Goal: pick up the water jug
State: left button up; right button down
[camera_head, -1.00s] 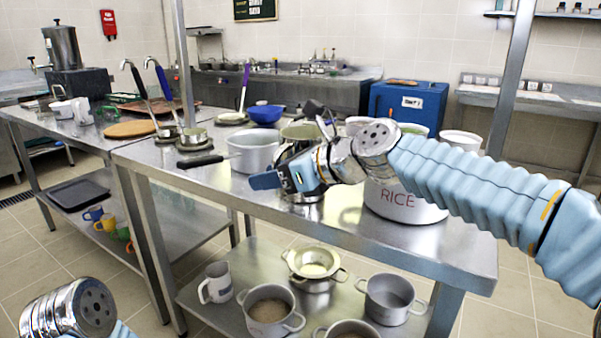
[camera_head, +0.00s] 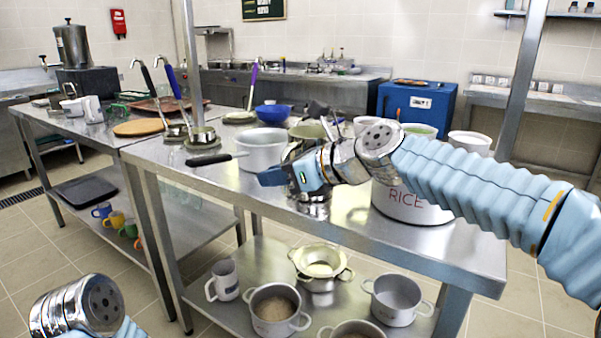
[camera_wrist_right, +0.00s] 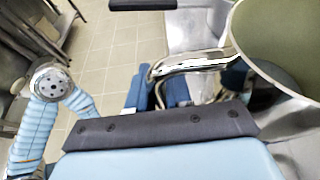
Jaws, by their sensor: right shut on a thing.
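The water jug seems to be a steel jug with an olive-toned inside. In the head view its body (camera_head: 314,208) shows only partly, behind my right gripper (camera_head: 280,177), at the front of the steel table. In the right wrist view its wide olive mouth (camera_wrist_right: 285,40) fills the upper right, and its shiny metal handle (camera_wrist_right: 195,64) reaches left to my blue fingers (camera_wrist_right: 158,92). My right gripper is shut on the handle. The exact contact is partly hidden by the fingers. My left gripper is out of view; only part of my left arm shows.
A grey saucepan (camera_head: 262,150) with a black handle stands left of the jug. A large RICE pot (camera_head: 410,205) stands right, partly behind my arm. Several pots, including one with brown contents (camera_head: 275,308), sit on the lower shelf. The table's front edge (camera_head: 350,240) is close.

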notch_tip(320, 180, up, 10)
jog(key=p, duration=0.3)
jog(key=shift+p, duration=0.3)
